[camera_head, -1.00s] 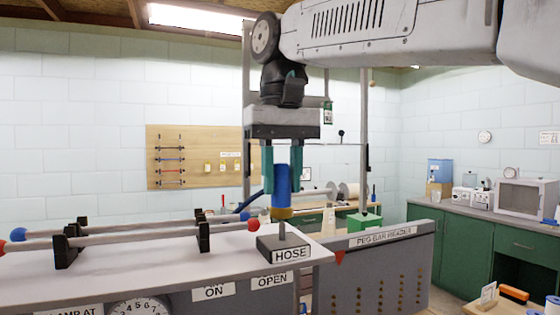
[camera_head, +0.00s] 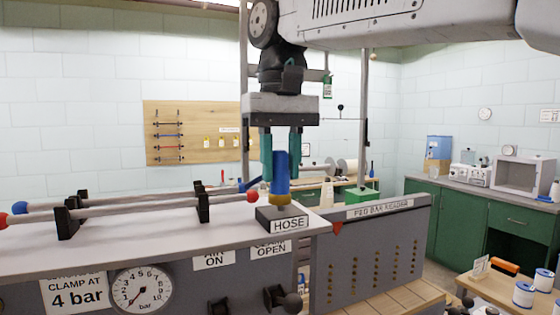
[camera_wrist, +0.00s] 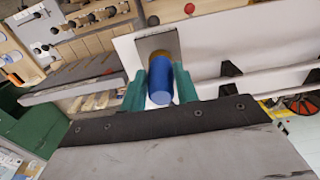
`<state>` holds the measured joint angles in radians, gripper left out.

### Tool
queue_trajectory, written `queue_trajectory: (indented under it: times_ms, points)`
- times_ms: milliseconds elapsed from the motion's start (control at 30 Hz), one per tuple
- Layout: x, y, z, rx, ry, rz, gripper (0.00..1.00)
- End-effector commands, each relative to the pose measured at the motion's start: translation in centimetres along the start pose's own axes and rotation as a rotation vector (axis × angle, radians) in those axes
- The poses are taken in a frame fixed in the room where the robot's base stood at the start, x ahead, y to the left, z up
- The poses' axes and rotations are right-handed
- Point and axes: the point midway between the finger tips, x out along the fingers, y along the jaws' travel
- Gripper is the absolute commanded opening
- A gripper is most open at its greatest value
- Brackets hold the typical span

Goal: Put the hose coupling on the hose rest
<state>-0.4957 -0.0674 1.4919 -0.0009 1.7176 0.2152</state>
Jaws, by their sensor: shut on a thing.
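The hose coupling (camera_head: 281,172) is a blue cylinder with a brass-coloured lower end. It stands upright over the hose rest (camera_head: 282,219), a dark block labelled HOSE on the corner of the white bench top. The brass end is down at the top of the rest, and the rest's peg no longer shows. My gripper (camera_head: 281,172) is shut on the coupling, with a teal finger on each side. The wrist view shows the coupling (camera_wrist: 161,82) between the fingers, with the grey rest (camera_wrist: 158,44) beyond it.
Rods with red and blue ball ends (camera_head: 252,196) lie in black holders (camera_head: 203,207) left of the rest. A pressure gauge (camera_head: 141,290) and knobs are on the bench front. The peg bar reader panel (camera_head: 378,250) stands to the right.

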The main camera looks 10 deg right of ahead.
Motion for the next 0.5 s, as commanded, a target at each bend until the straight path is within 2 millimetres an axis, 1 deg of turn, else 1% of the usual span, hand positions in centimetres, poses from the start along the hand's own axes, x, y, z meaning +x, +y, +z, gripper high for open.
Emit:
queue_trajectory:
  times_ms: [200,233,267,300,333,500]
  points:
    - [0.2,0.01,-0.1,0.0,0.001,0.0,0.14]
    - [0.2,0.01,-0.11,0.001,0.001,0.0,0.33]
    - [0.2,0.01,-0.11,0.001,0.001,0.0,0.41]
    - [0.2,0.01,-0.1,0.001,0.001,0.0,0.52]
    - [0.2,0.01,-0.1,0.001,0.001,0.0,0.56]
    - [0.16,0.02,-0.06,0.0,0.001,0.0,0.56]
